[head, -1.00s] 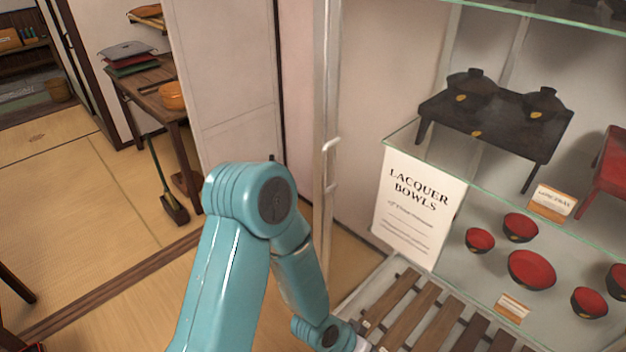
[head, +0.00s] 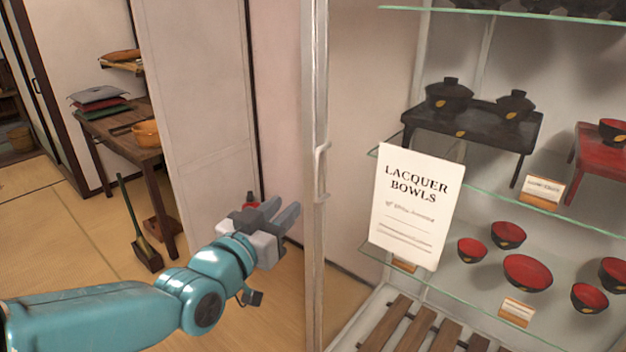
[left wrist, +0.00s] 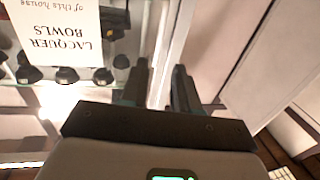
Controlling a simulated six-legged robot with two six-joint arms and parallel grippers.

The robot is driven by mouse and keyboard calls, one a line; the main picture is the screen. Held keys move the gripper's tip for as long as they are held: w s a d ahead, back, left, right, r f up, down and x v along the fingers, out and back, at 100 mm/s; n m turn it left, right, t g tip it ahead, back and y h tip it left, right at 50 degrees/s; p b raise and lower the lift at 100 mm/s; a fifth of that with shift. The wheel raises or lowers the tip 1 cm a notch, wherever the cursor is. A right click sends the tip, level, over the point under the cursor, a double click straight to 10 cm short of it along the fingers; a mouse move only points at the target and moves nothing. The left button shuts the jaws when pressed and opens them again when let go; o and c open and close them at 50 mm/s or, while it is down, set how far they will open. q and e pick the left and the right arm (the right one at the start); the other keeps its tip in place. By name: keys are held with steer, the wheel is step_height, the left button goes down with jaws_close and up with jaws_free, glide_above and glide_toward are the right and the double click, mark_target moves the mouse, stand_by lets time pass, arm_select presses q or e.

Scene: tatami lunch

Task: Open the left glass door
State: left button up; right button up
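A pale metal door frame post (head: 314,250) stands upright left of the cabinet shelves, with a pale vertical handle (head: 321,172) on it. The glass is clear, so I cannot tell its exact extent or whether the door is ajar. My left gripper (head: 284,212) is left of the post, a little lower than the handle, and apart from the handle in the picture. In the left wrist view, the left gripper's two dark fingers (left wrist: 159,88) are spread with nothing held between them; a pale post shows beyond. My right gripper is in neither view.
Glass shelves hold a black stand (head: 470,128) with lidded bowls and several red bowls (head: 527,270). A "LACQUER BOWLS" sign (head: 415,205) is in front of the shelves. A white panel (head: 200,110) stands behind my left arm. A wooden table (head: 120,130) is further left.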

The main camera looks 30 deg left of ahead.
mark_target(315, 178)
arm_select(q)
steer(key=w, duration=0.4)
steer(key=w+a+p, duration=0.1)
steer(key=w, duration=0.8)
steer(key=shift+a+p, duration=0.2)
steer(key=shift+p, duration=0.2)
steer(key=shift+c, duration=0.3)
jaws_close()
